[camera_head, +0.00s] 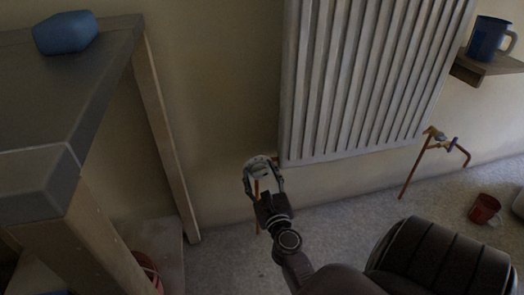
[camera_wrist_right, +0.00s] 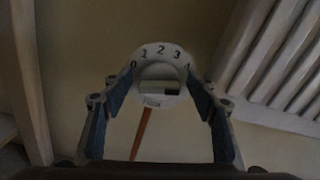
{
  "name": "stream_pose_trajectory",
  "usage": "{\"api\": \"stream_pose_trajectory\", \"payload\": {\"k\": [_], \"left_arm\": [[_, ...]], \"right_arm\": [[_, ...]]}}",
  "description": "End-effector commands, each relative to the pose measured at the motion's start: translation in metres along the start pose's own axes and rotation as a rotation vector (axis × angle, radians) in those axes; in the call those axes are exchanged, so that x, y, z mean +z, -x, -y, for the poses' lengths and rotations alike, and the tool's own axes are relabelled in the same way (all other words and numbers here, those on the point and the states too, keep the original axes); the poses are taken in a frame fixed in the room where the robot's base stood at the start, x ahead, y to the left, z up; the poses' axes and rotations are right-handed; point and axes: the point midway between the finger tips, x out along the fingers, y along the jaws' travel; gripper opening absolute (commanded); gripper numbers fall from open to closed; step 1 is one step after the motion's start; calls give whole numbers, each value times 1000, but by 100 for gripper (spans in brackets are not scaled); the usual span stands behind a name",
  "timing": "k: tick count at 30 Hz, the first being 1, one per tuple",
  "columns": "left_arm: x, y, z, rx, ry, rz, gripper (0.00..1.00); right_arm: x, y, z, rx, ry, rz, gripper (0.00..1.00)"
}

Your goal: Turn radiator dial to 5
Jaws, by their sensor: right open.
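The white radiator (camera_head: 365,80) hangs on the wall. Its white dial (camera_head: 260,166) sits at the radiator's lower left corner, above a copper pipe. In the right wrist view the dial (camera_wrist_right: 160,75) faces me, with the numbers 0, 1, 2, 3 and part of a 4 along its upper rim. A grey and dark mark shows at its middle; a 5 cannot be seen. My right gripper (camera_head: 263,178) is open, with its fingers on both sides of the dial. In the wrist view its blue-padded fingers (camera_wrist_right: 162,95) stand left and right of it; contact cannot be told. My left gripper is out of view.
A workbench (camera_head: 60,90) with wooden legs stands at the left, with a blue object (camera_head: 65,32) on top. A blue mug (camera_head: 487,38) stands on a shelf (camera_head: 490,66) at the right. A copper pipe with a tap (camera_head: 436,134) and a red cup (camera_head: 484,209) are below.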

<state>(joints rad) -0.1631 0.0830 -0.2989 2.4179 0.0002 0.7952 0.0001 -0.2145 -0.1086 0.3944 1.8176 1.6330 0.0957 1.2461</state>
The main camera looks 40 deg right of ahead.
Motion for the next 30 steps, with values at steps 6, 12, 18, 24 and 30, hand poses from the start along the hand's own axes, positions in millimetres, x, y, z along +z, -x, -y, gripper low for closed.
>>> {"api": "stream_pose_trajectory", "payload": {"k": [6,12,18,24,30], "left_arm": [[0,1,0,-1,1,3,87],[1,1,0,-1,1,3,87],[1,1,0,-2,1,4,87],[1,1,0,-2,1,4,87],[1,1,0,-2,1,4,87]], "right_arm": [[-1,16,0,0,2,-2,54],[-2,49,0,4,4,-3,54],[-2,85,0,3,3,-4,54],[-1,110,0,2,2,-2,54],[-1,120,0,1,-1,-2,54]]}}
